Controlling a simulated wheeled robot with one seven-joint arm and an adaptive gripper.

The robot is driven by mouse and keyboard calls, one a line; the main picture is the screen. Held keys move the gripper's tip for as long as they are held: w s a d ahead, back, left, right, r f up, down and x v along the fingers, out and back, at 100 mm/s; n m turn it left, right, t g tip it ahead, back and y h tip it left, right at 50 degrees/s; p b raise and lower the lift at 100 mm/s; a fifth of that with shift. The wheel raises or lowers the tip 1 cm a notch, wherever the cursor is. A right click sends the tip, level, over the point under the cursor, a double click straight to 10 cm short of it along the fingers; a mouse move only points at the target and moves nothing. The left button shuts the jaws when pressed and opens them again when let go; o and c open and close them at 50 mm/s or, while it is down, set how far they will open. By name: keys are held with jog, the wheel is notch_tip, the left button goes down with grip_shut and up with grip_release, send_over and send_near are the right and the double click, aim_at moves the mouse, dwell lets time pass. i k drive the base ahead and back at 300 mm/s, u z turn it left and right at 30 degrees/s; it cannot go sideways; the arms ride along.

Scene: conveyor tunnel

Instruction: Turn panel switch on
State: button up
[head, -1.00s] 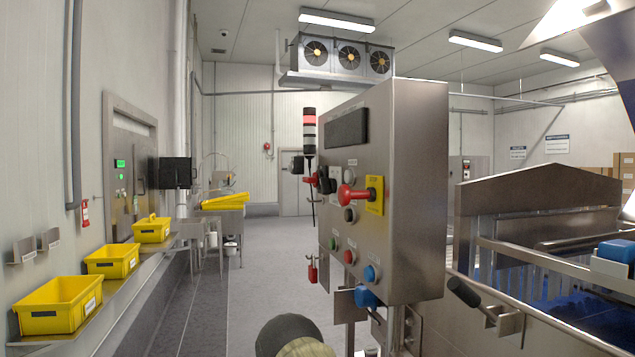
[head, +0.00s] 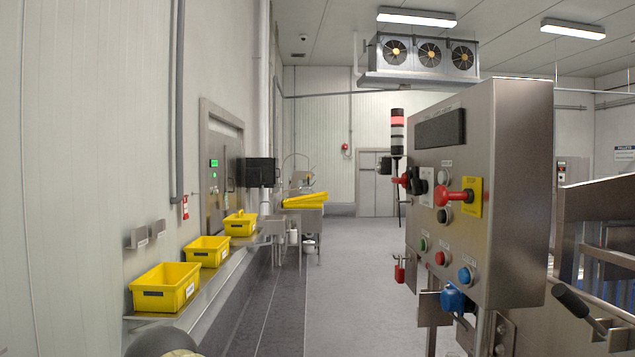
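A steel control panel (head: 515,180) stands on the right of the head view, its front seen at a steep angle. A red handle switch (head: 456,197) sits on a yellow plate on its front, lying roughly sideways. Left of it are a black switch (head: 427,181) and another red knob at the panel's left edge. Lower down are a green button (head: 423,244), a red button (head: 440,258) and a blue button (head: 465,275). Whether the switch is on or off I cannot tell. A rounded dark part at the bottom left looks like my arm. My gripper is not in view.
Yellow bins (head: 165,289) stand on a steel shelf along the left wall. A black-gripped lever (head: 573,302) and machine railing are at the right. A blue connector (head: 455,300) hangs under the panel. The grey floor (head: 345,270) between shelf and panel is clear.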

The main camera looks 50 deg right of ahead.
aim_at(403, 181)
jog(key=u, duration=0.15)
jog(key=i, duration=1.15)
jog(key=z, duration=2.75)
jog(key=k, duration=0.5)
jog(key=u, duration=1.1)
jog(key=i, duration=0.7)
jog(key=z, duration=0.25)
